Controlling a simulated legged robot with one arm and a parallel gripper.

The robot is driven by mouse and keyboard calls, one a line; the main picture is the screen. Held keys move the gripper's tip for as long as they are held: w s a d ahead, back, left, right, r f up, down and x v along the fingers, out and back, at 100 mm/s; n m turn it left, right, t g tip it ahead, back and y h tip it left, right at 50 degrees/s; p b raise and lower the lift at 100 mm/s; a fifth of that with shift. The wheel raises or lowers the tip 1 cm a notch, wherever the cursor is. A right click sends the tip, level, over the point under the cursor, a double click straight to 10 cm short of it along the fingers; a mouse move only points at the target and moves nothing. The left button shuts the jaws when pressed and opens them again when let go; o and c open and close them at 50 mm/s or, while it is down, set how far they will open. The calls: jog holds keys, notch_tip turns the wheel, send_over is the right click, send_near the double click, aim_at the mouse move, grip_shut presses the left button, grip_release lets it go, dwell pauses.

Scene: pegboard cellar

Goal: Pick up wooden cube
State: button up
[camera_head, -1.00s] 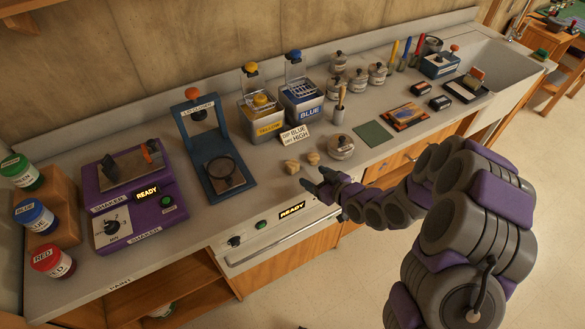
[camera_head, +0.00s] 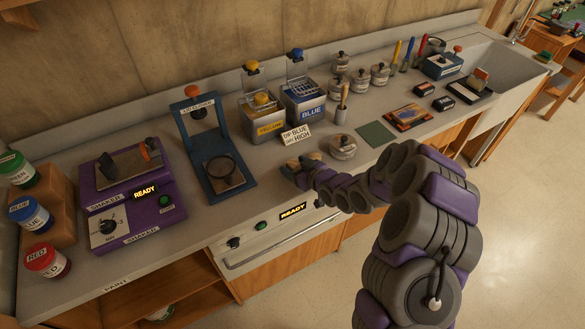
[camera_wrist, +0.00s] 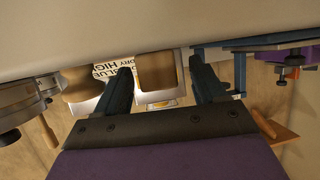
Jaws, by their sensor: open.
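In the head view, one (camera_head: 315,156) shows just beyond my gripper (camera_head: 297,170), which largely hides the other. In the wrist view, my gripper (camera_wrist: 160,66) is open, with one wooden cube (camera_wrist: 156,72) between its two dark fingers and a gap on the right side. I cannot tell whether either finger touches a block.
A sign reading DIP BLUE DRY HIGH (camera_head: 296,135) stands just behind the blocks. A lidded round tin (camera_head: 343,147) is to the right, a blue press (camera_head: 222,170) to the left. The green mat (camera_head: 375,134) is empty. The counter's front edge is close to my arm.

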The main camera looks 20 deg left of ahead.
jog(key=shift+w+a+f, duration=0.15)
jog(key=shift+w+a, duration=0.2)
jog(key=shift+a, duration=0.05)
jog(key=c, duration=1)
jog(key=shift+c, duration=0.2)
